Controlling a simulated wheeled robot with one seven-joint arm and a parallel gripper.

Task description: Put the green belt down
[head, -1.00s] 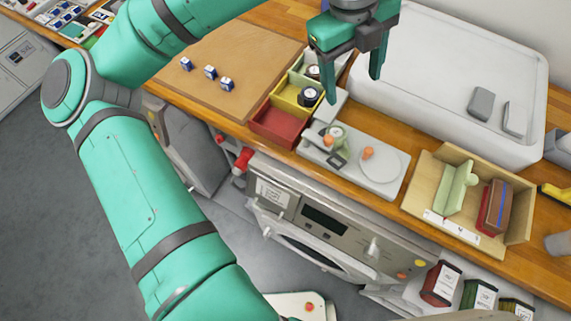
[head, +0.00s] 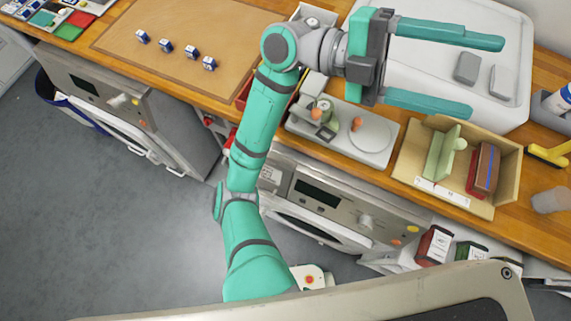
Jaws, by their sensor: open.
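My gripper (head: 488,76) is open and empty, its two green fingers spread and pointing right, above the white bin and the bench. I cannot pick out a green belt for sure.
A brown mat (head: 170,72) with several small blue and white items lies at left. A yellow-handled tool (head: 549,154) and a grey cup (head: 550,200) stand at right. Labelled red and green containers (head: 434,245) sit below the bench.

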